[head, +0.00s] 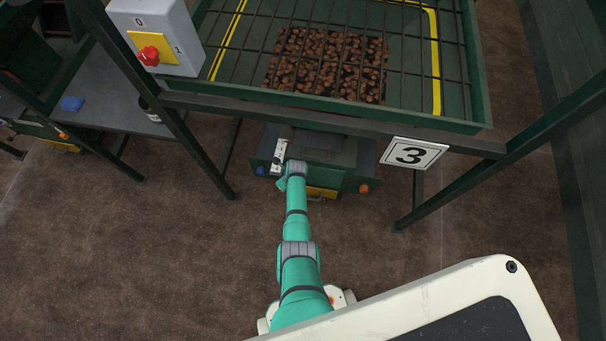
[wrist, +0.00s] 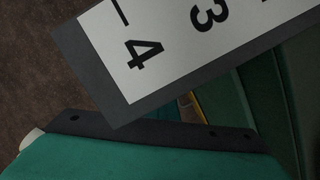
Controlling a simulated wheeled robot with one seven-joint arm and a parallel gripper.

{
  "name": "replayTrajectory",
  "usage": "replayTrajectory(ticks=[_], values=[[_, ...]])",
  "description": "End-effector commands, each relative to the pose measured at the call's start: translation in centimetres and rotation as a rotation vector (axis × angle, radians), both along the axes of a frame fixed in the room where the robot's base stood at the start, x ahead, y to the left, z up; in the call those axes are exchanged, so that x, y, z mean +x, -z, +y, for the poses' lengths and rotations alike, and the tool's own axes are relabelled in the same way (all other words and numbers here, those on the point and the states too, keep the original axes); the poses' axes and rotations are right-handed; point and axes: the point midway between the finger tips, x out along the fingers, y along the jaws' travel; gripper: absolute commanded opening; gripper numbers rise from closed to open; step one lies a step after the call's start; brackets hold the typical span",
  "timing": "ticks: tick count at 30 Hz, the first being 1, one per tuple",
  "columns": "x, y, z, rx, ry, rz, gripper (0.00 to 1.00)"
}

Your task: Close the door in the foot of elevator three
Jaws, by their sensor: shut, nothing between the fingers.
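The foot of elevator three is a dark green box (head: 345,160) on the floor below the hopper. A yellow strip (wrist: 190,108) also shows in the wrist view, mostly hidden by a plate. My gripper (head: 283,183) is at the box's front, left of the yellow door. It is shut and empty, its fingertips hard to make out. I cannot tell whether it touches the box.
A white numbered plate (head: 277,156) stands on the box's left; it fills much of the wrist view (wrist: 150,45), very close. Dark legs stand either side. A grey switch box (head: 165,25) is upper left. The brown floor in front is clear.

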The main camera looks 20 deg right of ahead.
Motion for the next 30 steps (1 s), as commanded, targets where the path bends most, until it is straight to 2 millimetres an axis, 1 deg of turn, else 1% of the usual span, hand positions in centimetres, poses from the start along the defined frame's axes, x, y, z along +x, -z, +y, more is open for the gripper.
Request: replayTrajectory(ticks=[2,5,10,13,17,24,30], values=[[0.1,-0.2,0.0,-0.002,0.003,-0.005,0.0],[-0.5,-0.1,0.5,-0.002,0.004,-0.004,0.0],[-2.4,0.1,2.2,-0.001,0.003,-0.001,0.0],[-2.3,-1.2,2.5,-0.001,0.003,-0.004,0.0],[-2.8,-2.8,2.7,-0.002,0.004,-0.002,0.0],[-3.5,-6.2,2.7,0.0,0.014,-0.001,0.0],[-3.9,-8.5,3.1,0.0,0.015,0.0,0.0]])
